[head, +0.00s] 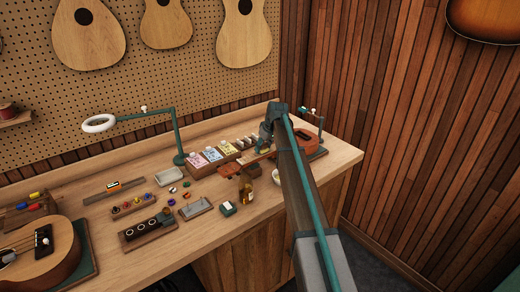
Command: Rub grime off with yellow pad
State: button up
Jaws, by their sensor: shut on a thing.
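My gripper (265,146) is at the far right part of the workbench, at the end of my arm. It is shut on a small yellow pad (262,151), of which only a little shows. The pad is at the neck of a small brown ukulele (303,143), which lies on the bench with its headstock towards the left. My arm covers part of the ukulele. I cannot tell whether the pad touches the wood. Any grime is too small to see or hidden.
A bottle (246,187), a small green box (228,208) and a white bowl (276,176) stand in front of the neck. String packets (212,154) stand behind it. A ring lamp (100,123) rises at left. Bare bench lies along the front.

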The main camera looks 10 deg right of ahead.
jog(key=shift+r+p, duration=1.4)
jog(key=shift+r, duration=2.65)
